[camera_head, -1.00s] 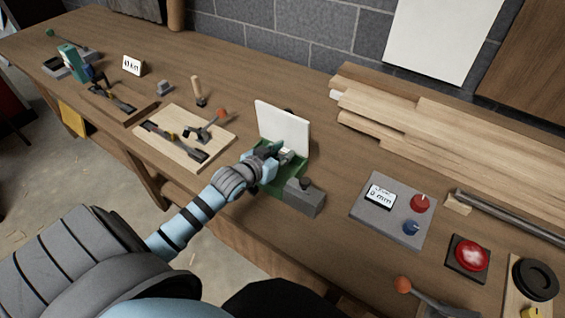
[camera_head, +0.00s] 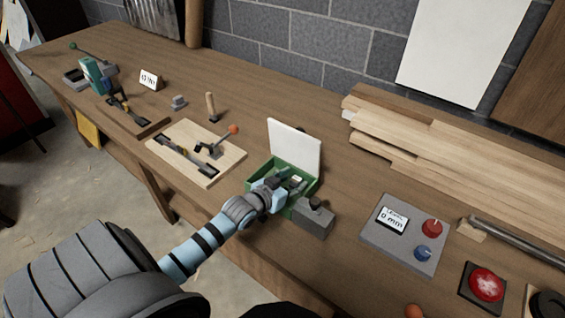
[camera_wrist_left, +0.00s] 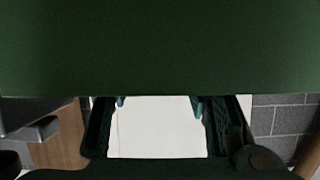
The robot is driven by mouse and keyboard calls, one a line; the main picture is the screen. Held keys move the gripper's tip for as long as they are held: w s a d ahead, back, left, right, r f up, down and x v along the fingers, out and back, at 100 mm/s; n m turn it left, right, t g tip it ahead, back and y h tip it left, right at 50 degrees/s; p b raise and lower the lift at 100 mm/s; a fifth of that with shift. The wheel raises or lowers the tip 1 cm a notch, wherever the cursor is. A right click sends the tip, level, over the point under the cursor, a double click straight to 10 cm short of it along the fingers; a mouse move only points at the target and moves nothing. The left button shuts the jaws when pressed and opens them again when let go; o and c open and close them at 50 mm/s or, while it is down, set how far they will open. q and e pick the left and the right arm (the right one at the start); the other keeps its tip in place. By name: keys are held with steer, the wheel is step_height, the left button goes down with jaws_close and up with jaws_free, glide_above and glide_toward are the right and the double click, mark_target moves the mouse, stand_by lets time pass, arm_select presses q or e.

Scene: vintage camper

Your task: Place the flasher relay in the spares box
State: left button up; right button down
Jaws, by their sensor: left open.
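The spares box appears to be the green box (camera_head: 256,171) on the workbench, with its white lid (camera_head: 295,147) standing open at the back. My left gripper (camera_head: 287,183) is open at the box, its fingers over or inside the opening. A small pale piece (camera_head: 297,179) shows by the fingertips, inside the box outline. It may be the flasher relay, but it is too small to be sure. In the left wrist view, a dark green surface (camera_wrist_left: 160,50) fills the top, and the white lid (camera_wrist_left: 158,130) shows between the spread fingers. My right gripper is out of view.
A grey block with a dark knob (camera_head: 314,220) stands against the box's right side. A wooden board with a lever (camera_head: 205,165) is to the left. A grey panel with dials (camera_head: 405,240) is to the right, and stacked planks (camera_head: 440,140) lie behind.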

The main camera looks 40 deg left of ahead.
arm_select(q)
steer(key=p+v, duration=0.3)
steer(key=v, duration=0.8)
steer(key=shift+r, duration=0.1)
